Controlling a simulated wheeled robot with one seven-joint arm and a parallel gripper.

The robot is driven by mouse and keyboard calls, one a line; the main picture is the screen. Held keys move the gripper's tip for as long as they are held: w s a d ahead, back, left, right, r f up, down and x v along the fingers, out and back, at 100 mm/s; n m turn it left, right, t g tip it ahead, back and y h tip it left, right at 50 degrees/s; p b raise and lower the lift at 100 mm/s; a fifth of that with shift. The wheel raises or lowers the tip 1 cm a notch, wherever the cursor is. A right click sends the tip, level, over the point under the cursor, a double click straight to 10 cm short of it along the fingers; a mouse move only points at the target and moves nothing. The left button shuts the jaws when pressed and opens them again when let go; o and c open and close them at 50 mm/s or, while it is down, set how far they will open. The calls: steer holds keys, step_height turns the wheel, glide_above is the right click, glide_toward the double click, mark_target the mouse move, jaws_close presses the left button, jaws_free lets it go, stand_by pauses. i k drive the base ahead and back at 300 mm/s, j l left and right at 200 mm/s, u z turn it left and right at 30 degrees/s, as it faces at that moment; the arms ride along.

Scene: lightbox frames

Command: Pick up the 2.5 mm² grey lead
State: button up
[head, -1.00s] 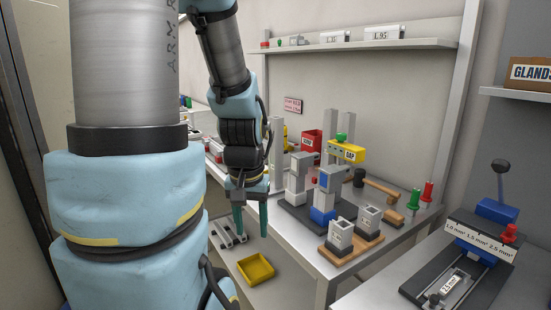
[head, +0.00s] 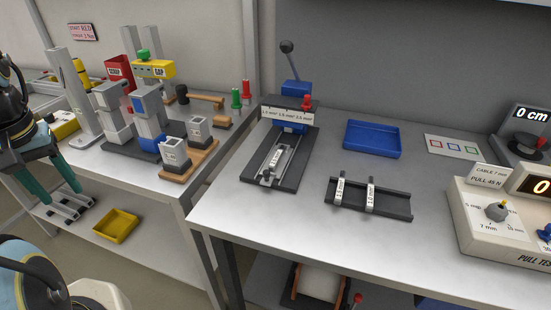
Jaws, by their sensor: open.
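A white-tagged lead (head: 275,160) lies in the bed of the blue-and-black lever press (head: 283,140). Its tag read 2.5 mm² in the earlier head view; the text is too small to be sure of now. The grey of the lead itself is hard to make out. Two more white-tagged pieces (head: 370,195) sit across a dark rack (head: 400,211) in front of the press; their tags seem to read 1.5 and 1.0.
The press stands on a grey bench (head: 240,215), with a blue tray (head: 373,138) behind the rack and a pull tester (head: 505,225) at right. A left bench holds small presses and blocks (head: 173,155). A yellow tray (head: 115,225) sits low. Bench front is clear.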

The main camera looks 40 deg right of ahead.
mark_target(272, 166)
steer(key=k+u, duration=0.3)
steer(key=k, duration=0.2)
steer(key=k+j+u, duration=0.1)
steer(key=k+u, duration=0.2)
steer(key=k, duration=0.2)
